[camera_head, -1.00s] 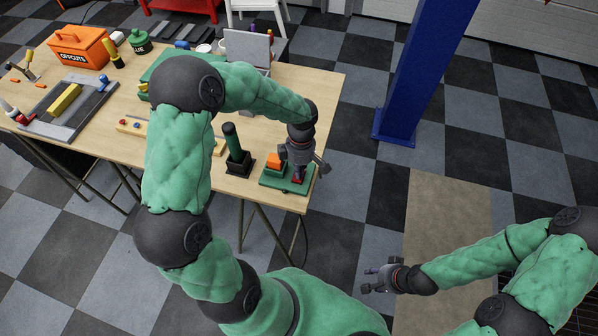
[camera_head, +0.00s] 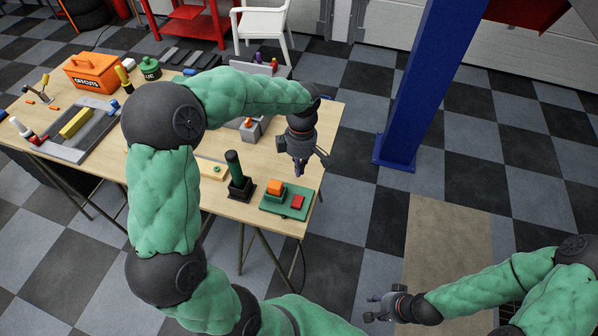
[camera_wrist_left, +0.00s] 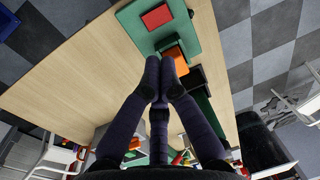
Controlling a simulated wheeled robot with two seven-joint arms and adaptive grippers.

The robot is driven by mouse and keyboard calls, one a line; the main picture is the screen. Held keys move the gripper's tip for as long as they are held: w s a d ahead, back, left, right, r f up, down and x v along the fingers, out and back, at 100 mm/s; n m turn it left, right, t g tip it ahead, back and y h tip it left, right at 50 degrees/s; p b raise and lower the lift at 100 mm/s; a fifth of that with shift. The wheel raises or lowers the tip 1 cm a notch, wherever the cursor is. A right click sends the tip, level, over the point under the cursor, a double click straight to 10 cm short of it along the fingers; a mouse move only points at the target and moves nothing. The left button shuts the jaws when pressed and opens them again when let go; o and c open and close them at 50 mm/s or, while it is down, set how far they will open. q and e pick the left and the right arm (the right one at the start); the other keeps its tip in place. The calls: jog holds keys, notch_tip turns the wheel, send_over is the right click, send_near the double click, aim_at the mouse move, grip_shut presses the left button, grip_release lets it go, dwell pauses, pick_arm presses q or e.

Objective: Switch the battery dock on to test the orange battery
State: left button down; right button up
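The green battery dock (camera_head: 283,208) lies near the table's front right corner. An orange battery (camera_head: 274,187) stands in its left rear part, and a red switch (camera_head: 297,201) sits on its right. I cannot tell whether the switch is on. In the left wrist view the dock (camera_wrist_left: 207,28) is at the top, with the red switch (camera_wrist_left: 157,16) in full view and the orange battery (camera_wrist_left: 178,58) partly hidden by fingertips. My left gripper (camera_head: 299,172) is shut and empty, above the table behind the dock, apart from it. My right gripper (camera_head: 371,308) is open and empty, away from the table.
A dark green cylinder on a black base (camera_head: 236,177) stands just left of the dock. A grey block with an orange part (camera_head: 249,130) stands behind, partly hidden by my left arm. An orange box (camera_head: 92,72) is at the far left. A blue post (camera_head: 412,95) rises right of the table.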

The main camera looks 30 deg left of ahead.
aim_at(297, 204)
dwell(0.3)
pick_arm(q)
jog(key=shift+s+r+b, duration=0.15)
jog(key=shift+r+b, duration=0.05)
jog(key=shift+b, duration=4.3)
jog(key=f+b, duration=0.1)
jog(key=f, duration=0.3)
jog(key=s+f+b, duration=0.1)
jog(key=f, duration=0.3)
jog(key=f+b, duration=0.2)
jog(key=f, duration=0.3)
jog(key=shift+s+d+f, duration=0.1)
jog(key=shift+s+d, duration=0.1)
jog(key=shift+s, duration=0.1)
jog(key=shift+f, duration=0.35)
jog(key=shift+s, duration=0.1)
